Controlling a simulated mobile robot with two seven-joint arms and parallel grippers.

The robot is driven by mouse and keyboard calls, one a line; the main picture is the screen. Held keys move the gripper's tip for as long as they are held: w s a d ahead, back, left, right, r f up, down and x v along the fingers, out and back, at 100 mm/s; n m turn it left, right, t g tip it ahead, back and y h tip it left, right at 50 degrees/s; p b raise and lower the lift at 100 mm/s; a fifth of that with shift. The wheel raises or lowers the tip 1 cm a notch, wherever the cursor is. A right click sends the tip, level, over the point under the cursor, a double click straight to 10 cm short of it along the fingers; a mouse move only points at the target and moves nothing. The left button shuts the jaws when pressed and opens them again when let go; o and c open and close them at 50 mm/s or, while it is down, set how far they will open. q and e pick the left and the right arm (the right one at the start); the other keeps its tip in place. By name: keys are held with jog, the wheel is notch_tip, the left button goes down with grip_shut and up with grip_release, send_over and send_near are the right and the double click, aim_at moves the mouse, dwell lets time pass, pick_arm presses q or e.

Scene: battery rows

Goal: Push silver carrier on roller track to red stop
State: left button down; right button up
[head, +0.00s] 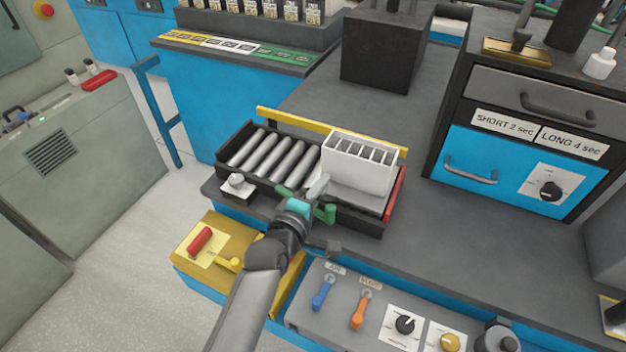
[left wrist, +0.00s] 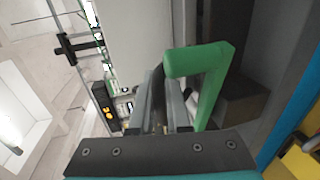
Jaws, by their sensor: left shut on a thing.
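The silver carrier (head: 358,172), a pale box with a row of slots on top, stands upright at the right end of the roller track (head: 225,165). Bare rollers show to its left. The red stop (head: 396,192) is at the track's right end, close to the carrier; I cannot tell whether they touch. My left gripper (head: 312,203) is at the carrier's near side, shut on a green handle (head: 326,214). The green handle (left wrist: 212,80) also shows at the fingers in the left wrist view, beside a pale wall. The right gripper is out of view.
A yellow rail (head: 285,119) runs behind the track. A yellow box with a red lever (head: 200,240) stands front left. A panel with blue and orange levers (head: 358,308) lies in front. A blue-fronted drawer cabinet (head: 500,175) stands right; grey worktop between is clear.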

pick_arm(q)
jog(key=c, duration=1.2)
grip_release()
jog(key=shift+s+d+f, duration=0.1)
jog(key=shift+s+d, duration=0.05)
jog(key=shift+d, duration=0.15)
jog(key=shift+o, duration=0.2)
jog(key=p+v, duration=0.2)
jog(key=v, duration=1.3)
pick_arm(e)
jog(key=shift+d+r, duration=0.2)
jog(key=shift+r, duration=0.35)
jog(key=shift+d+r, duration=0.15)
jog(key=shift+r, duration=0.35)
pick_arm(q)
jog(key=shift+s, duration=0.1)
